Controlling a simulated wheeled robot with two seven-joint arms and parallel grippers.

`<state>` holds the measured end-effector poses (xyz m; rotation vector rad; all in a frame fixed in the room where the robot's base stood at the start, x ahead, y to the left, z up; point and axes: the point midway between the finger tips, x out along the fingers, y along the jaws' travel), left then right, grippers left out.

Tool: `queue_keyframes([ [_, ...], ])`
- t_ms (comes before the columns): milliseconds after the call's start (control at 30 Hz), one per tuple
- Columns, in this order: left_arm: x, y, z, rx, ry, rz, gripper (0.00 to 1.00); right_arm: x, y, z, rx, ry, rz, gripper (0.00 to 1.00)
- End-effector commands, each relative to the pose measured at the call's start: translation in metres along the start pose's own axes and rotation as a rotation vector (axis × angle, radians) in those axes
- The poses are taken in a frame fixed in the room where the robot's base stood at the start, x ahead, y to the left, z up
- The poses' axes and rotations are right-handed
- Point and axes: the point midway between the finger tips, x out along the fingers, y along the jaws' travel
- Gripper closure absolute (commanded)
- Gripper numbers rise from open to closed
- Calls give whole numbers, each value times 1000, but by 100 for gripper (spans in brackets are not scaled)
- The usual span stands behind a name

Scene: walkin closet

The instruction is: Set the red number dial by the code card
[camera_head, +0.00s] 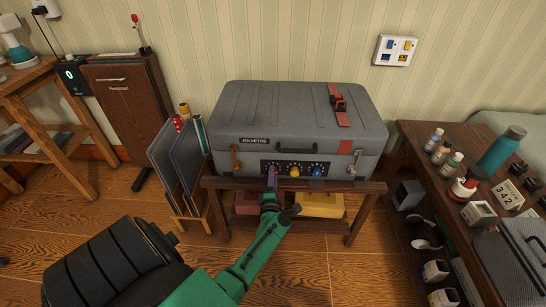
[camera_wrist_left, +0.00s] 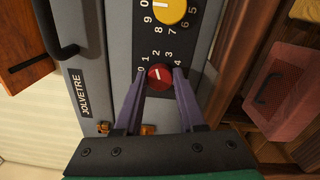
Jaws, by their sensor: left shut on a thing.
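The grey case (camera_head: 290,105), labelled JOLVETRE, stands closed on a low wooden table, with a black dial panel on its front. My left gripper (camera_head: 271,180) is at the panel's left end. In the left wrist view, its purple fingers (camera_wrist_left: 160,78) are shut on the sides of the red dial (camera_wrist_left: 160,76). White numbers ring the dial, and it has a pale mark; I cannot tell for sure which number it meets. The yellow dial (camera_head: 294,171) and blue dial (camera_head: 317,171) are to its right. A card reading 342 (camera_head: 507,194) stands on the right-hand shelf unit. My right gripper is not in view.
The right shelf unit (camera_head: 420,150) holds small bottles and a teal bottle (camera_head: 502,148). A rack with folders (camera_head: 185,160) stands close left of the table. A yellow box (camera_head: 320,205) is under the table. Wooden floor is open in front.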

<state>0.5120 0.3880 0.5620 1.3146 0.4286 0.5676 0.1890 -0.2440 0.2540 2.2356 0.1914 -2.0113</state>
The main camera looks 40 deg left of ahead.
Motion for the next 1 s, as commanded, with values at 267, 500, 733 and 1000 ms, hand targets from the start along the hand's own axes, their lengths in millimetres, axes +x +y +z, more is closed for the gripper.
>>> queue_keyframes([
  [267,-1,0,1,258,-7,-3,100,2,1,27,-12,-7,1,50],
  [500,0,0,0,461,-11,-1,100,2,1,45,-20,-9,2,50],
  [733,-1,-2,0,598,-15,-2,100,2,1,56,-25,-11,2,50],
  [1000,-1,-2,0,673,-17,0,100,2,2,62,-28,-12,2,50],
])
